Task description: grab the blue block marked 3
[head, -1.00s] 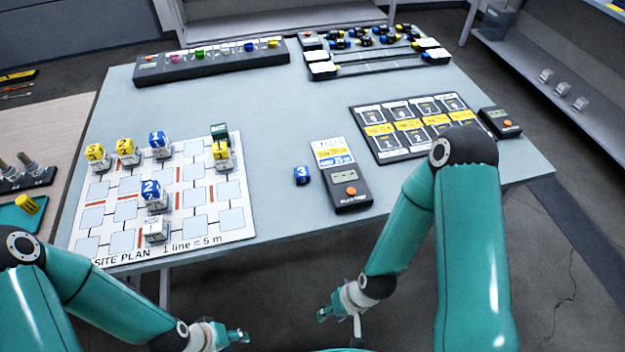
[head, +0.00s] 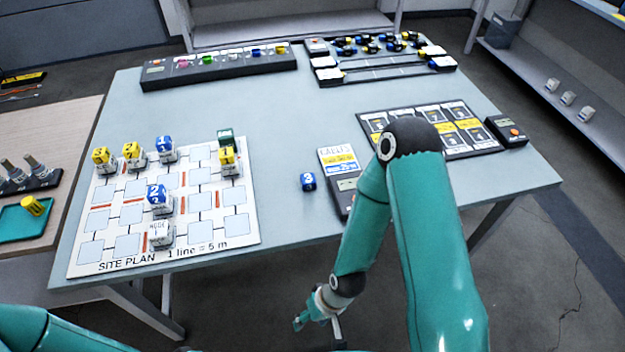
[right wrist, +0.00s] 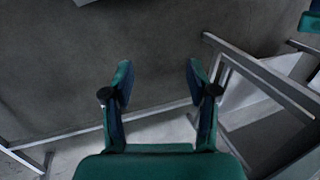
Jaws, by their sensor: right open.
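The blue block marked 3 (head: 308,181) lies on the grey-blue table, just left of a black handheld device with a label (head: 340,180). Nothing holds it. My right gripper (head: 318,322) hangs below the table's front edge, apart from the block. In the right wrist view the right gripper (right wrist: 160,85) is open and empty, with floor and table legs behind it. Of my left arm only a link shows at the bottom left of the head view; its gripper is out of the frame.
The site plan board (head: 245,225) carries several numbered blocks and lies left of the block. A black card board (head: 370,125) is at the right, partly behind my right arm. A dark rack (head: 220,68) stands at the back. Table space behind the block is clear.

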